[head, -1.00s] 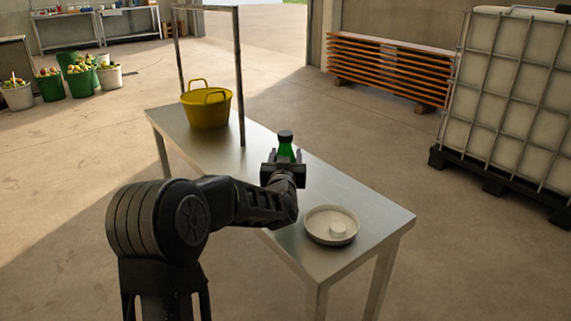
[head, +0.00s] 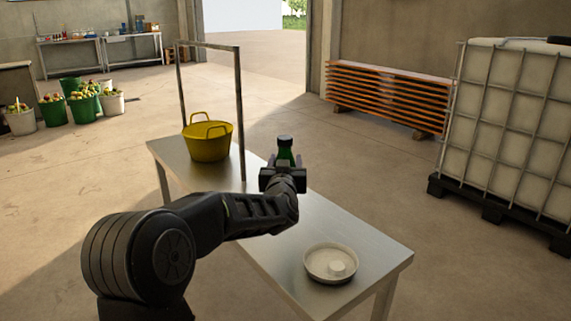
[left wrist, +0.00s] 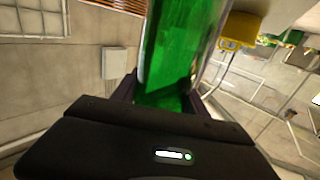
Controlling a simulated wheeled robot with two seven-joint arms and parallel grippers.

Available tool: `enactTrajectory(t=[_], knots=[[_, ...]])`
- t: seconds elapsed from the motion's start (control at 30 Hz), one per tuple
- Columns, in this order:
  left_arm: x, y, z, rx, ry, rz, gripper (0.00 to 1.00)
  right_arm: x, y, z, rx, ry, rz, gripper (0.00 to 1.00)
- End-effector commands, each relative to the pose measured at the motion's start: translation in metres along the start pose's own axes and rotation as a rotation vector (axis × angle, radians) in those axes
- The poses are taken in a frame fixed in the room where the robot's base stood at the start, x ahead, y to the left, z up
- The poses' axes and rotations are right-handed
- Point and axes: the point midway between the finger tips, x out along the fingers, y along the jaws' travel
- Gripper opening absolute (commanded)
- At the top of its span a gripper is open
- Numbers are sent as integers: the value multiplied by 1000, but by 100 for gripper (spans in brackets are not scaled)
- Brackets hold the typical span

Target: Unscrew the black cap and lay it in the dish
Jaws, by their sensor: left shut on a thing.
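A green bottle (head: 285,158) with a black cap (head: 285,140) on its top stands upright in my left gripper (head: 284,178). The gripper is shut on the bottle's body, and the cap is clear above the fingers. In the left wrist view the green bottle (left wrist: 170,55) fills the space between the fingers; its cap is out of frame. The bottle appears held above the table; its lower part is hidden by the gripper. A round pale dish (head: 314,270) sits near the table's right front corner, with a small white round piece (head: 337,268) inside it. My right gripper is not in view.
The metal table (head: 375,252) has bare top around the dish. A yellow tub (head: 208,146) and an upright metal frame (head: 241,115) stand at its far left end. A caged white tank (head: 510,115) stands on the floor at right.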

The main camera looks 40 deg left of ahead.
Motion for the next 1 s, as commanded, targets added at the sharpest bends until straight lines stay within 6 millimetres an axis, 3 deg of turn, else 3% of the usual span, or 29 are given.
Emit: enactTrajectory(t=[0.27,0.3,0.87,1.0], knots=[[0,0,-1,0,2,0,0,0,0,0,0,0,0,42],[0,0,-1,-1,2,0,48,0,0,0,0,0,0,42],[0,0,-1,-1,2,0,2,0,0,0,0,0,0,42],[0,0,-1,-1,2,0,0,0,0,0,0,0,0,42]])
